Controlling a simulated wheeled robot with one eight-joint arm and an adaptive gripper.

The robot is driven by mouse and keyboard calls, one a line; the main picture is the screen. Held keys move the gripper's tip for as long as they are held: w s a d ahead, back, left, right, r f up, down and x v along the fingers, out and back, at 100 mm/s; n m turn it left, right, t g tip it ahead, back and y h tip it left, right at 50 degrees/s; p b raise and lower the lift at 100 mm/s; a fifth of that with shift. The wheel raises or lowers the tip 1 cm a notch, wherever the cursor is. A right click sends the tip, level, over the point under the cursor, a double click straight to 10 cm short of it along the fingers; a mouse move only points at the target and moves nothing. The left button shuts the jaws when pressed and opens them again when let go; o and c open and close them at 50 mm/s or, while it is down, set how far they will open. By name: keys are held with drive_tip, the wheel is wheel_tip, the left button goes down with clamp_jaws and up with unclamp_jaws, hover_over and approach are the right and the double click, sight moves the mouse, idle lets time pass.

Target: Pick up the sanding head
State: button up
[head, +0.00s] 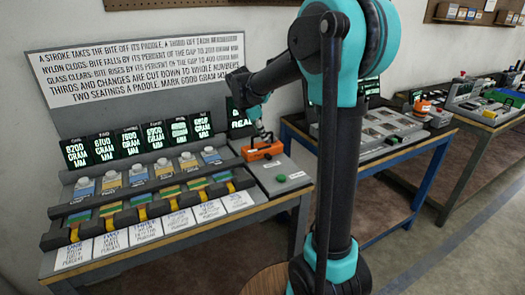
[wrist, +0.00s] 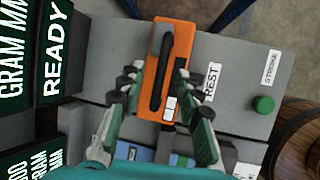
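The sanding head appears to be the orange block with a black bar handle (wrist: 175,40), lying on a grey plate by a "REST" label. It also shows in the head view (head: 254,154) at the right end of the left bench. My gripper (wrist: 156,80) is open above it in the wrist view, one finger on each side of the orange block. The right fingertip overlaps the block's edge in the picture; I cannot tell if it touches. In the head view my gripper (head: 262,134) is just over the block and partly hidden by its own dark links.
A green button (wrist: 263,104) sits on the grey plate, right of the block. Several paddle stations with yellow strips (head: 140,212) and lit displays (head: 156,135) line the bench to the left. A wooden barrel (wrist: 297,140) stands beyond the plate's edge. A second bench (head: 415,150) stands right.

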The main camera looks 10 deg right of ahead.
drive_tip(key=shift+x, duration=1.05)
clamp_jaws()
